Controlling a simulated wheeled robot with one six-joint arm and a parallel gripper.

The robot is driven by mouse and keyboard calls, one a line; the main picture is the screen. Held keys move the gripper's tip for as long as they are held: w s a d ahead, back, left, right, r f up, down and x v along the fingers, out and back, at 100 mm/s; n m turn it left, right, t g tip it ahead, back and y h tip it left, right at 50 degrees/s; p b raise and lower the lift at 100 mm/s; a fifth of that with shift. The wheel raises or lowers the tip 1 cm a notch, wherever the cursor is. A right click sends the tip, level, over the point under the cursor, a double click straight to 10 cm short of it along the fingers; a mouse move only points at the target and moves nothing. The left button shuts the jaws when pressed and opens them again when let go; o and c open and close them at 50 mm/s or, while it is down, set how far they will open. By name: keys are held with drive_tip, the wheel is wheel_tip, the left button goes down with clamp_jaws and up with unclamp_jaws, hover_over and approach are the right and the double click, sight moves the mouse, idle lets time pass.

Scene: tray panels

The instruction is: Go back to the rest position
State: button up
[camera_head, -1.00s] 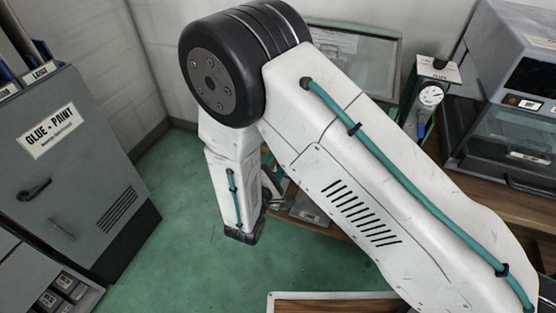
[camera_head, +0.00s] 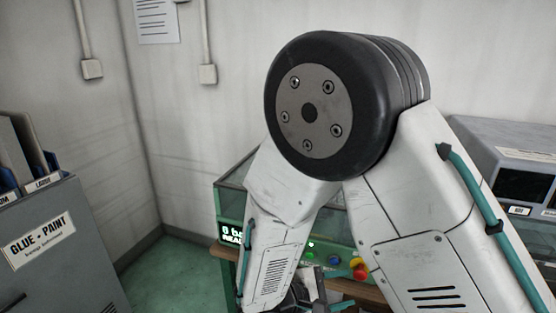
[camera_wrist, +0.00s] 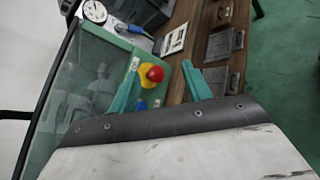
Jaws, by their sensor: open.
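My gripper shows in the wrist view (camera_wrist: 161,72) as two teal fingers standing apart, with nothing between them. In the head view my gripper is only partly visible at the bottom edge, below my folded white arm. In the wrist view a red and yellow button (camera_wrist: 153,76) appears between and beyond the fingers, on a green machine (camera_wrist: 122,72) with a glass cover. I cannot tell the distance from the fingers to the button.
In the head view the green machine (camera_head: 231,208) stands behind my arm on a wooden bench. A grey glue and paint cabinet (camera_head: 60,270) is at left, and a grey box-shaped appliance (camera_head: 530,140) at right. Green floor (camera_head: 165,270) is clear between cabinet and bench.

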drive_tip(key=s+d+r+m+g+y, duration=0.2)
drive_tip(key=s+d+r+m+y, duration=0.4)
drive_tip(key=s+r, duration=0.3)
drive_tip(key=s+d+r+m+g+y, duration=0.2)
drive_tip(key=s+d+r+m+y, duration=0.4)
drive_tip(key=s+r+m+y, duration=0.2)
wheel_tip(320, 180, up, 5)
drive_tip(key=shift+s+d+f, duration=0.2)
drive_tip(key=shift+s+d, duration=0.05)
drive_tip(key=shift+s, duration=0.85)
